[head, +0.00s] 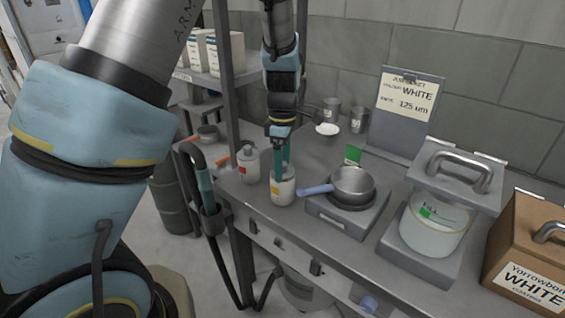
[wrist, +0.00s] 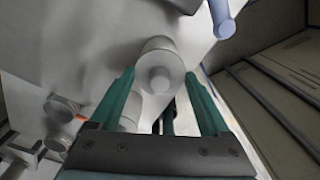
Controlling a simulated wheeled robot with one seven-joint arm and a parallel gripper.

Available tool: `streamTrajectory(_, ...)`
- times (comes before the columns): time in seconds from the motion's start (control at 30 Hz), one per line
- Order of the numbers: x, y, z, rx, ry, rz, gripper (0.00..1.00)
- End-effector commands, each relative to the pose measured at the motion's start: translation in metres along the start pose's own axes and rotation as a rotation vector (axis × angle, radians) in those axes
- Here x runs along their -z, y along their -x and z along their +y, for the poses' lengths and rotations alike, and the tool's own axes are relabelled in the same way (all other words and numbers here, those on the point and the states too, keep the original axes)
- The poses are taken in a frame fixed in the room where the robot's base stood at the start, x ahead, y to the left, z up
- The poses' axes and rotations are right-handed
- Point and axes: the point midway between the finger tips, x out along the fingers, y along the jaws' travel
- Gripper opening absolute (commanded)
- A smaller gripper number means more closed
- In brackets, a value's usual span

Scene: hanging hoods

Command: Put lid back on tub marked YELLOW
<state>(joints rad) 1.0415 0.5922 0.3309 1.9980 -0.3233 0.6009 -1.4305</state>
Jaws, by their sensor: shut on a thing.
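The tub with a yellow patch (head: 276,191) is a small white pot standing on the grey bench. My gripper (head: 281,166) reaches down onto its top from above. In the wrist view, my gripper's teal fingers (wrist: 160,84) are shut on either side of a round pale lid (wrist: 160,58) with a central knob. Whether the lid is seated on the tub or just above it, I cannot tell. A similar pot with a red patch (head: 242,170) stands close on the left, with a knobbed lid on top.
A pan (head: 352,184) with a blue handle sits on a grey unit just right, its handle near the yellow tub. A green-marked container (head: 432,236), a cardboard box (head: 528,258) and a WHITE ticket board (head: 404,115) stand further right. A hose holster (head: 208,211) hangs at the bench's left edge.

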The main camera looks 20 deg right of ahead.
Motion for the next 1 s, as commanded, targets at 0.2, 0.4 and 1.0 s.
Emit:
streamTrajectory(0.2,0.0000,-0.0001,0.0000,0.000,0.000,0.000,0.29)
streamTrajectory(0.4,0.0000,0.0000,0.0001,0.000,0.000,0.000,0.97)
streamTrajectory(1.0,0.0000,0.0089,0.0001,0.000,0.000,0.000,1.00)
